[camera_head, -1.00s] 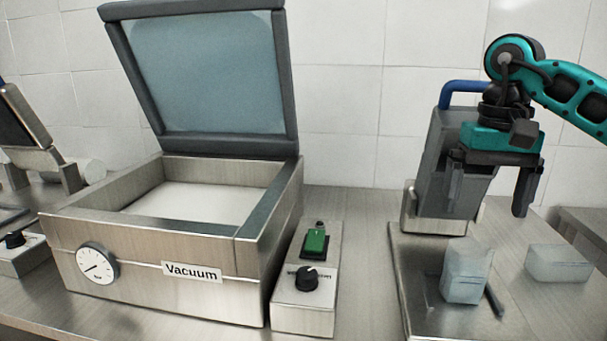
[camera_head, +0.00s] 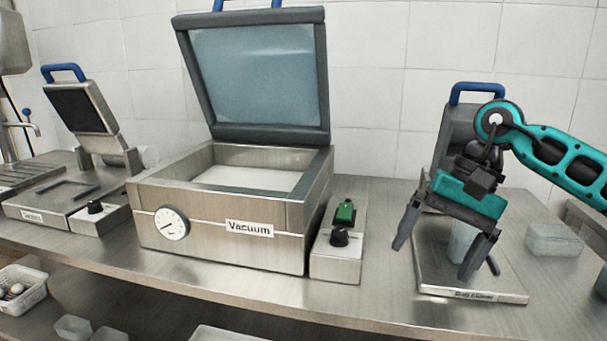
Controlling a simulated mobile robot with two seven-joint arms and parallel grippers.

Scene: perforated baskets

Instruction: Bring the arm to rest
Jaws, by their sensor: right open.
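My right arm (camera_head: 563,165) is teal and comes in from the right. My right gripper (camera_head: 436,256) is open, with its two grey fingers apart and pointing down and toward the front. It is in front of the bag sealer (camera_head: 424,284) at the right of the counter. A translucent container (camera_head: 461,243) shows between the fingers, partly hidden behind the gripper; I see no finger closed on it. My left gripper is not in view.
A vacuum machine (camera_head: 215,227) with its lid open stands mid-counter, a control box (camera_head: 338,255) beside it. Another device with a raised lid (camera_head: 84,109) is at left. A clear container (camera_head: 554,239) sits at right. A white basket (camera_head: 22,291) is below.

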